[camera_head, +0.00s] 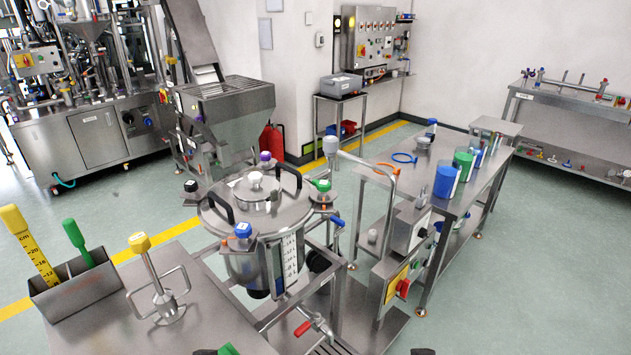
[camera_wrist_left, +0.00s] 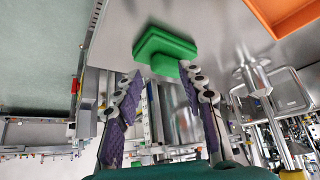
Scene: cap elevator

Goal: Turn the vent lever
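A steel vessel (camera_head: 268,232) with a clamped lid (camera_head: 255,190) stands in the middle of the head view. Small fittings sit round it, with a green knob (camera_head: 322,185) and a blue handle (camera_head: 336,221) on its right. A red-handled lever (camera_head: 303,328) is low in front. I cannot tell which of these is the vent lever. In the left wrist view my left gripper (camera_wrist_left: 162,73) is open, its purple-padded fingers spread on both sides of the near end of a green block (camera_wrist_left: 167,45). My right gripper is at most a dark tip (camera_head: 422,352) at the bottom edge.
A steel bench (camera_head: 175,325) at lower left holds a whisk-like stand (camera_head: 165,300) and a bin (camera_head: 75,290) of coloured handles. Right of the vessel stand a control box (camera_head: 408,232) and a table (camera_head: 410,172) with blue and green containers.

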